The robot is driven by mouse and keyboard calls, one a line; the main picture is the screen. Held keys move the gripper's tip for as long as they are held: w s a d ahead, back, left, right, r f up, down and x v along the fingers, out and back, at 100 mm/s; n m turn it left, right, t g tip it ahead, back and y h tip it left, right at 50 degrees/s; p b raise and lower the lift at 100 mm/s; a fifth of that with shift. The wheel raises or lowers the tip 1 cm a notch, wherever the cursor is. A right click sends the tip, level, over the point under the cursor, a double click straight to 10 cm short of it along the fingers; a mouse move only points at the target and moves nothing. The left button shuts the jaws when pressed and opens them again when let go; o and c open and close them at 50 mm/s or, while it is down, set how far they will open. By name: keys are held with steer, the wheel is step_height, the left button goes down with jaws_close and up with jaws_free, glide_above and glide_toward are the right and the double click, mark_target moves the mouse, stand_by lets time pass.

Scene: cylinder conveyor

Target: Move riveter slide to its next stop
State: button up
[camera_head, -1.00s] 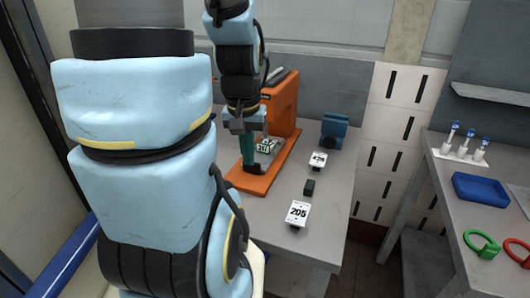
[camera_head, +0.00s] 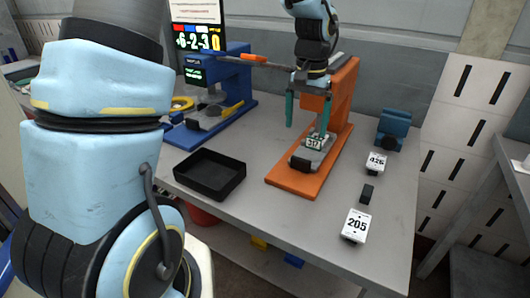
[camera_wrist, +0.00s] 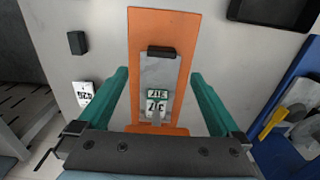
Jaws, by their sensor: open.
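The orange riveter (camera_head: 343,92) stands on the grey table, with its flat orange base toward me. Its slide (camera_head: 313,154) is a light grey plate on that base with a black handle (camera_head: 300,162) at the near end and a tag reading 317 (camera_head: 314,143). In the wrist view the slide (camera_wrist: 158,73) and black handle (camera_wrist: 161,52) lie between the teal fingers. My gripper (camera_head: 307,122) is open and empty, above the slide, with its fingers apart on either side. In the wrist view my gripper (camera_wrist: 158,76) does not touch the handle.
A blue machine (camera_head: 238,82) with a screen stands to the left. A black tray (camera_head: 210,174) lies before it. Blocks tagged 205 (camera_head: 356,225) and 426 (camera_head: 375,162), a small black block (camera_head: 367,193) and a blue fixture (camera_head: 393,128) stand right. The front table middle is clear.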

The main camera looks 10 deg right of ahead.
mark_target(301, 159)
steer(key=f+p, duration=0.2)
steer(key=f, duration=0.9)
steer(key=shift+w+p, duration=0.2)
steer(key=shift+p, duration=0.1)
jaws_close()
stand_by(0.4)
